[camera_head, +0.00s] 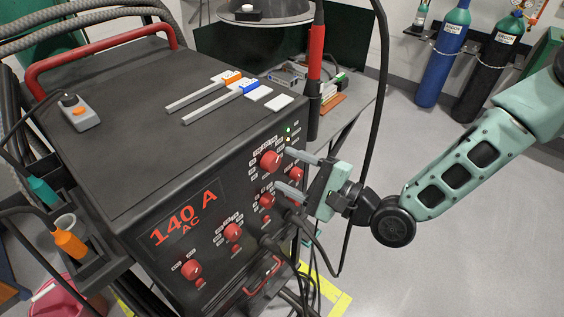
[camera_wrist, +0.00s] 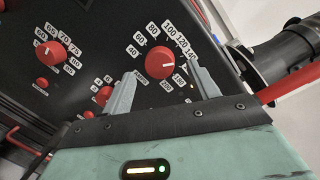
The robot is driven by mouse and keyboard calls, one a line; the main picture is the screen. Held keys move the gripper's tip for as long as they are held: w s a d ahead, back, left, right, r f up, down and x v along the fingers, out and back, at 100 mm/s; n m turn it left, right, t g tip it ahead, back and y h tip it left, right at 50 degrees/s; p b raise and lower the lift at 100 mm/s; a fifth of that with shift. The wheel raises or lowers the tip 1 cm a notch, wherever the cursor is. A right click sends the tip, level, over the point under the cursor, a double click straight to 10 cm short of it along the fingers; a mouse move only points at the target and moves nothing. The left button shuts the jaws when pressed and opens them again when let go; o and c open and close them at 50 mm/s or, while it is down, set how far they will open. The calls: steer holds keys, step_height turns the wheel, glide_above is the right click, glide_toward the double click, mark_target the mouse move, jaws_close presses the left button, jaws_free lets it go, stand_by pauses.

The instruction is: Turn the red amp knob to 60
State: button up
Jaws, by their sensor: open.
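The red amp knob (camera_head: 270,160) is on the upper right of the black welder's front panel. The panel display (camera_head: 183,215) reads 140 A AC in red. My gripper (camera_head: 287,171) is open in front of the panel. In the wrist view my gripper (camera_wrist: 162,74) has one finger on either side of the knob; I cannot tell whether they touch it.
Other red knobs sit close by: one on the right (camera_head: 295,173), one below (camera_head: 266,200), and others lower left (camera_head: 232,232). A black cable (camera_head: 382,80) hangs beside my wrist. Cables plug into the panel below. Floor to the right is clear.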

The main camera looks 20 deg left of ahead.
mark_target(271, 162)
steer(key=shift+x, duration=1.3)
steer(key=c, duration=1)
